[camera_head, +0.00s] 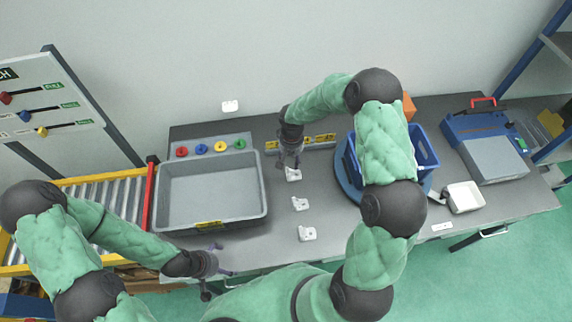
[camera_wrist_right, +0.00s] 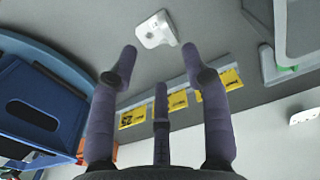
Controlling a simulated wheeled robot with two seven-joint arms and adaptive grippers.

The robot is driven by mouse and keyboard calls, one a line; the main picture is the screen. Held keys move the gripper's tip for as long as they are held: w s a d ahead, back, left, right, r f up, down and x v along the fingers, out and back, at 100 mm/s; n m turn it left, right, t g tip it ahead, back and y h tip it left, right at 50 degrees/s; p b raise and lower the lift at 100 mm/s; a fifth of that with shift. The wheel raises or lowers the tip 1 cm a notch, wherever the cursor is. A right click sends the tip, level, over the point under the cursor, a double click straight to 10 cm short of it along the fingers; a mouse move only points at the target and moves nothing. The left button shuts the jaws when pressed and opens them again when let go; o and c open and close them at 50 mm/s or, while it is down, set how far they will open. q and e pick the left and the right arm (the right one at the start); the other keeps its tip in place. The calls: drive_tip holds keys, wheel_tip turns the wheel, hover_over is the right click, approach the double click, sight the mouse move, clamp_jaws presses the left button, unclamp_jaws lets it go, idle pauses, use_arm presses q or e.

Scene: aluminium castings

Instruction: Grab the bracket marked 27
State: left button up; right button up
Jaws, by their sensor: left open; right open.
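Three white cast brackets lie in a column on the grey table: a far one (camera_head: 294,175), a middle one (camera_head: 300,204) and a near one (camera_head: 307,234). No number can be read on any of them, so I cannot tell which is marked 27. My right gripper (camera_head: 287,164) is above the far bracket, its fingers partly covering it. In the right wrist view my right gripper (camera_wrist_right: 158,55) is open and empty, with one white bracket (camera_wrist_right: 155,30) just beyond its fingertips. My left gripper (camera_head: 220,273) is open and empty at the table's front edge.
A grey tray (camera_head: 262,214) stands left of the brackets. A blue crate (camera_head: 426,158) stands on a round blue base (camera_head: 346,185) at right, partly behind my right arm. Yellow labels (camera_head: 320,140) line the back.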

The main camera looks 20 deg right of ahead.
approach(294, 173)
drive_tip(key=shift+s+a+f, duration=0.25)
drive_tip(key=shift+a+f, duration=0.25)
drive_tip(key=shift+a, duration=0.05)
drive_tip(key=shift+s+a+f, duration=0.2)
drive_tip(key=shift+a+f, duration=0.25)
drive_tip(key=shift+a, duration=0.1)
drive_tip(key=shift+a+f+p, duration=0.15)
drive_tip(key=shift+f+p, duration=0.25)
drive_tip(key=shift+f, duration=2.15)
clamp_jaws()
